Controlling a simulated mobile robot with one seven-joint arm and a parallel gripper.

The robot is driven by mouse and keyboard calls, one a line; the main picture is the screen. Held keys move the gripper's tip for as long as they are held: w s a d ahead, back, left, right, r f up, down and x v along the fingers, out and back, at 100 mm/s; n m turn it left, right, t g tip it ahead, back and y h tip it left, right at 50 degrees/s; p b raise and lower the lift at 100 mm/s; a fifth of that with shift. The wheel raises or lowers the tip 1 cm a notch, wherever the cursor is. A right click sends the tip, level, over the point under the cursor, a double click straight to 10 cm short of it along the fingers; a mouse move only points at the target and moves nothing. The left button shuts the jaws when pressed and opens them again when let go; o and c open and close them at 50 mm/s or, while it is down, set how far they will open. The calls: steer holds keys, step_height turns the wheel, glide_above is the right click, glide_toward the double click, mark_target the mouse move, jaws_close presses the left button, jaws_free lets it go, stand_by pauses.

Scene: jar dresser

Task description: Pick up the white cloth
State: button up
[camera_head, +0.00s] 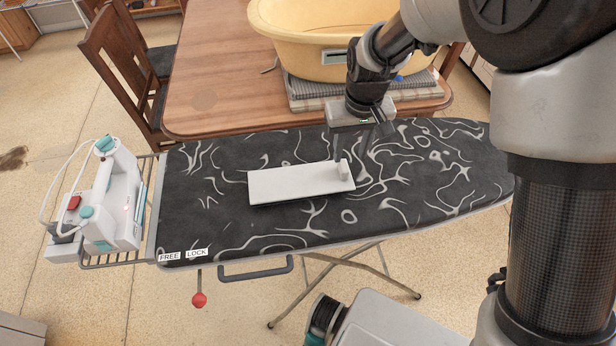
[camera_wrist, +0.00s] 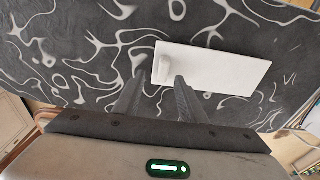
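The white cloth (camera_head: 295,184) looks like a flat white rectangle lying on the dark patterned ironing board (camera_head: 420,205). A small upright bump (camera_head: 344,169) rises at its right end. In the wrist view, the cloth (camera_wrist: 220,68) lies beyond the fingertips, with its bump (camera_wrist: 163,70) in line with the gap between them. My gripper (camera_head: 362,150) points down close to the bump end of the cloth. Its two fingers (camera_wrist: 160,84) stand apart with nothing between them. I cannot tell exactly how high the fingertips are above the board.
A white and teal steam iron (camera_head: 110,205) stands on the rack at the board's left end. Behind the board is a wooden table (camera_head: 215,75) with a yellow tub (camera_head: 300,45) on a folded striped cloth. A wooden chair (camera_head: 120,60) stands left of the table.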

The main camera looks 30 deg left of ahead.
mark_target(344, 166)
steer(key=shift+w+a+f, duration=0.1)
steer(key=shift+a+f, duration=0.1)
steer(key=shift+f, duration=0.7)
steer(key=shift+a+f, duration=0.15)
steer(key=shift+f, duration=0.7)
steer(key=shift+w+a+f, duration=0.1)
steer(key=shift+a+f, duration=0.1)
steer(key=shift+f, duration=0.7)
steer(key=shift+s, duration=0.1)
jaws_close()
